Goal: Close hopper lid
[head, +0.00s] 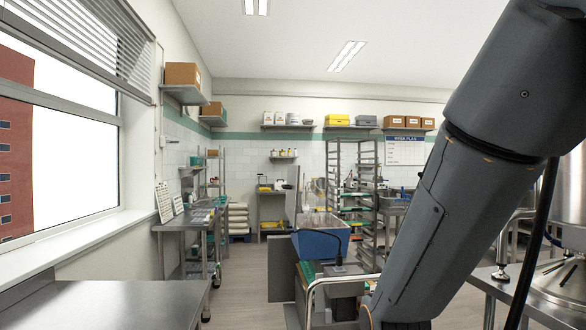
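A blue open-topped bin (320,243), which may be the hopper, sits on a machine in the middle of the head view. A thin grey upright panel (293,195) rises at its back left; it may be the raised lid, but I cannot tell for sure. My arm crosses the right side of the view from the top right down to the bottom centre and hides what is behind it. My gripper is out of view.
A silver rail (340,279) curves around the machine's near side. A steel table (105,305) stands at the near left under the window. Tall racks (335,170) stand behind the bin. A steel vessel (562,280) is at the right. Floor is open left of the machine.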

